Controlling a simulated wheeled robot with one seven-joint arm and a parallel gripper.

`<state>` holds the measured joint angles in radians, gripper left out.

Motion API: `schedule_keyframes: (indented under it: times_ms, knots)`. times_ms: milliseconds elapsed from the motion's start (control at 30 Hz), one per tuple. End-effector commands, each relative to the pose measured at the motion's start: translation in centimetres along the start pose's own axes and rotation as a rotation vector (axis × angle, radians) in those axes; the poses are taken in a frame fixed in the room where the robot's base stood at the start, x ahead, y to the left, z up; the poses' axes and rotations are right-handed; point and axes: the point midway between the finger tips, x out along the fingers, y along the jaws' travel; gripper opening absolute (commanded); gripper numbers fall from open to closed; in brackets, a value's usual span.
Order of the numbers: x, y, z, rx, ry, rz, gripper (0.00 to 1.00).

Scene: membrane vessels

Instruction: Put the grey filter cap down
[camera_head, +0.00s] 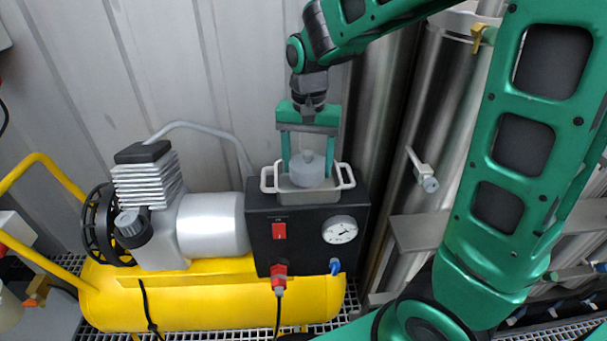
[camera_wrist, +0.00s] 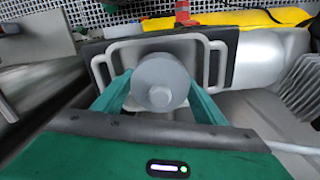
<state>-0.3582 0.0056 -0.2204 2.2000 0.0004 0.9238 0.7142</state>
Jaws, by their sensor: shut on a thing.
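The grey filter cap (camera_head: 307,169) is a round grey piece with a small knob on top. My gripper (camera_head: 307,160) points down and is shut on it, one finger on each side. The cap is at the light grey tray (camera_head: 312,196) with two side handles, which sits on top of the black box of the compressor. In the wrist view the cap (camera_wrist: 159,82) is between my green fingers, above the tray (camera_wrist: 214,62). I cannot tell whether the cap's underside touches the tray floor.
The black box (camera_head: 262,230) carries a red switch and a pressure gauge (camera_head: 340,230). The yellow compressor tank (camera_head: 215,300) and its motor (camera_head: 212,224) stand to the left. Tall steel vessels (camera_head: 440,110) with a valve handle (camera_head: 422,172) stand close on the right. A corrugated wall is behind.

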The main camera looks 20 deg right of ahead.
Motion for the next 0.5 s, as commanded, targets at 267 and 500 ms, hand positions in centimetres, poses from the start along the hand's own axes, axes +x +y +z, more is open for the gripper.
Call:
schedule_keyframes:
  times_ms: [267,500]
  knots:
    - [3.2,0.0,0.0,0.002,-0.001,0.002,0.43]
    - [3.4,0.0,0.1,0.001,0.0,0.001,0.43]
